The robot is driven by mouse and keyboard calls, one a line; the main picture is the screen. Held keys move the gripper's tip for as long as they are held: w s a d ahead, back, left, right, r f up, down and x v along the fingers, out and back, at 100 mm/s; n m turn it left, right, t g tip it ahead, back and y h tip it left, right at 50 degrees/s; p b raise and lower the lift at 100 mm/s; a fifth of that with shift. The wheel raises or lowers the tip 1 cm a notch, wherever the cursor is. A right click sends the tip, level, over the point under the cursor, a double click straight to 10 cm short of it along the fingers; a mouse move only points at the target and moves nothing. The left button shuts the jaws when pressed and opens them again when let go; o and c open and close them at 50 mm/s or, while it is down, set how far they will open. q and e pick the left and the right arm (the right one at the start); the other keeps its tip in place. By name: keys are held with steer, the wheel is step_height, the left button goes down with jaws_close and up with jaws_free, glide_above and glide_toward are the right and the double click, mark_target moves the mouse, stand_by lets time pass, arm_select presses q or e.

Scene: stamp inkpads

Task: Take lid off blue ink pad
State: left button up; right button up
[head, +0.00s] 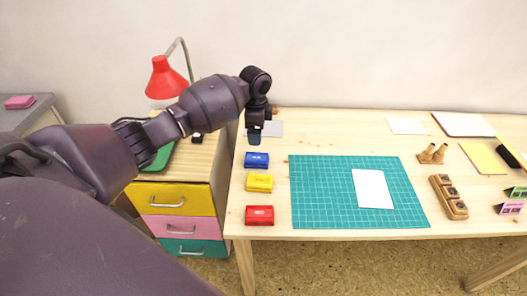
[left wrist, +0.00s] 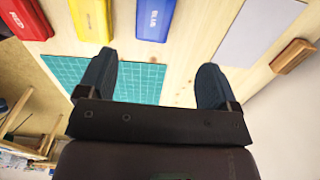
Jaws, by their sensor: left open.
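The blue ink pad (head: 257,160) lies on the left part of the wooden table, with its lid on. It also shows at the top of the left wrist view (left wrist: 155,18), with lettering on its side. My left gripper (head: 254,138) is just behind the blue ink pad in the head view, pointing down above the table. In the left wrist view its two fingers (left wrist: 155,82) are wide apart with nothing between them. The gripper does not touch the pad there. My right gripper is not in view.
A yellow ink pad (head: 259,183) and a red ink pad (head: 259,215) lie in a row in front of the blue one. A green cutting mat (head: 310,212) with a white sheet (head: 372,189) lies to the right.

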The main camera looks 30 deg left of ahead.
mark_target(258, 158)
arm_select(q)
steer(key=f, duration=0.3)
steer(key=f+b, duration=0.1)
steer(key=shift+s+f, duration=0.15)
steer(key=shift+s, duration=0.2)
steer(key=shift+f, duration=0.4)
steer(key=shift+d+f, duration=0.1)
steer(key=shift+f, duration=0.25)
steer(key=shift+d+f, duration=0.1)
steer(key=shift+f, duration=0.25)
steer(key=f+b, duration=0.1)
steer(key=f, duration=0.3)
steer(key=shift+d, duration=0.2)
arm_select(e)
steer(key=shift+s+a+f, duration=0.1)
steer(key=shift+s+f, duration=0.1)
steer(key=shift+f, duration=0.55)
arm_select(q)
steer(key=shift+c, duration=0.4)
steer(key=c, duration=0.9)
